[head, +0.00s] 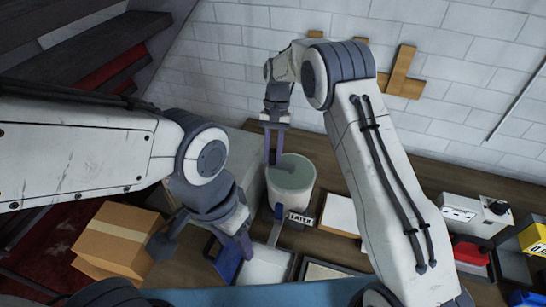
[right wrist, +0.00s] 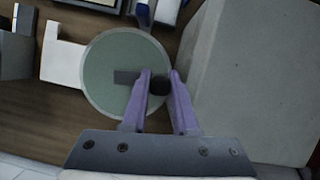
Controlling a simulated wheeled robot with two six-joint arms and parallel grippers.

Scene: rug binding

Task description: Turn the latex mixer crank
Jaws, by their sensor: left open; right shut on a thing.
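The latex mixer (head: 302,193) is a pale tub with greenish contents and a LATEX label, standing on the wooden bench. In the right wrist view the tub (right wrist: 97,85) is seen from above, with a dark flat bar on its surface. My right gripper (head: 273,150) reaches down at the tub's back left rim. Its purple fingers are shut on the dark round crank knob (right wrist: 160,85), beside the rim. The rest of the crank is mostly hidden. My left gripper (head: 204,246) is open and empty, low at the front left of the tub.
A cardboard box (head: 117,236) is at the left. A large grey block (right wrist: 255,75) stands close beside the tub. A blue item (head: 229,262) and white trays (head: 268,266) lie in front. A white device (head: 474,214) and coloured bins are at the right.

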